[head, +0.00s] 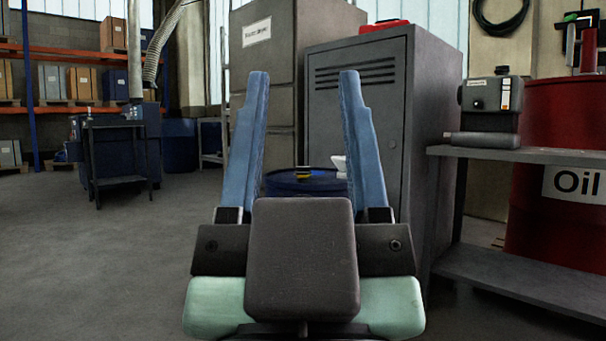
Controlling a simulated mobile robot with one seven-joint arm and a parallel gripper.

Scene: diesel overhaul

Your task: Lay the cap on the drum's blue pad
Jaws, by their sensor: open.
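My gripper (304,78) is in the middle of the view, with its two blue fingers upright and wide apart. Nothing is held between them. A dark blue drum (305,186) stands beyond the gripper, seen low between the fingers. A small yellow and black item (303,174) is on the drum's top; I cannot tell if it is the cap. A white item (339,163) shows at the drum's right, partly behind the right finger. The blue pad cannot be told apart clearly from the drum top. The gripper body hides the drum's lower part.
A grey locker (370,110) stands behind the right finger. A metal shelf (530,156) with a grey device (490,105) is at the right, near a red oil drum (560,120). A dark trolley (120,160) stands at the left. The floor at left is clear.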

